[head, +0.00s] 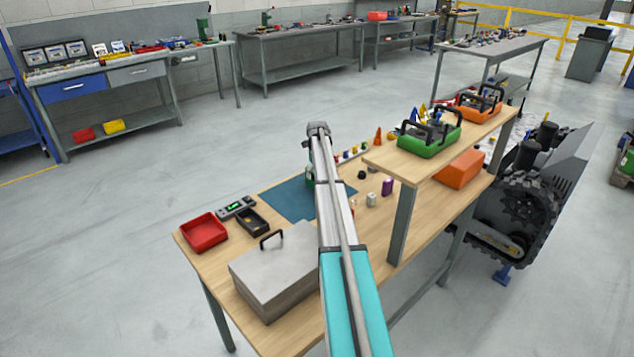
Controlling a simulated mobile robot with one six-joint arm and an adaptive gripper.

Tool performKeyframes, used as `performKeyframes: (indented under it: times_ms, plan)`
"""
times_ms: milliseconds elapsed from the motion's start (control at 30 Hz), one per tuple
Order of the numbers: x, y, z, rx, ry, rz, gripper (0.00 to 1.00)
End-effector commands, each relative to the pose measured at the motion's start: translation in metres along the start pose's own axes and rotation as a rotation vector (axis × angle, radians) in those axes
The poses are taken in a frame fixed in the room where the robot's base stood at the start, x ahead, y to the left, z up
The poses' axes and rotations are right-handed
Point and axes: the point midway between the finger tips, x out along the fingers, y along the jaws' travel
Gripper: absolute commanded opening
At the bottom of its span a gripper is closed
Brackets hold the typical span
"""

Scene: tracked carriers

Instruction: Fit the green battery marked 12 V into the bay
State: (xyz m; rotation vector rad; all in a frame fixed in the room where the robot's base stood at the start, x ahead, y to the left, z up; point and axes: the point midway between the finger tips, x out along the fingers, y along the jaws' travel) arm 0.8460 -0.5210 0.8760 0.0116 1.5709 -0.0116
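My arm reaches from the bottom of the head view over the wooden workbench. Its far end hangs down near the blue mat (284,202). My gripper (308,172) is mostly hidden behind the arm link, and I cannot tell whether it is open or shut. A small patch of green and white shows beside it at the mat's upper edge; I cannot tell if it is the 12 V battery or whether it is held. No 12 V marking is readable. I cannot make out the bay. A tracked carrier (522,205) stands beyond the bench's right end.
On the bench are a red tray (204,233), a black tray (251,221), a meter (237,208), a grey metal case (276,268), a white object (371,200) and a purple block (387,187). A raised shelf (405,167) holds green and orange totes; an orange bin (460,169) sits underneath.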

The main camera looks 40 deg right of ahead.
Motion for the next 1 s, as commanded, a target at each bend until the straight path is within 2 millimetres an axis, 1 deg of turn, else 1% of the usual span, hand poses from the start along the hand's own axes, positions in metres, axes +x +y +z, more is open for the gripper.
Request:
performKeyframes:
  times_ms: [267, 367, 400, 567, 700, 767, 1000]
  plan:
    - [0.0, -0.0004, -0.0002, 0.0, 0.0, 0.0, 1.0]
    - [0.0, -0.0005, -0.0003, 0.001, 0.0, 0.0, 0.83]
    - [0.0, -0.0005, -0.0003, 0.001, 0.0, 0.0, 0.76]
    - [0.0, -0.0005, -0.0004, 0.001, 0.0, 0.0, 0.46]
    - [0.0, -0.0006, -0.0004, 0.001, 0.0, 0.0, 0.2]
    - [0.0, -0.0006, -0.0004, 0.001, 0.0, 0.0, 0.1]
    - [-0.0004, -0.0007, -0.0004, 0.001, 0.0, 0.0, 0.1]
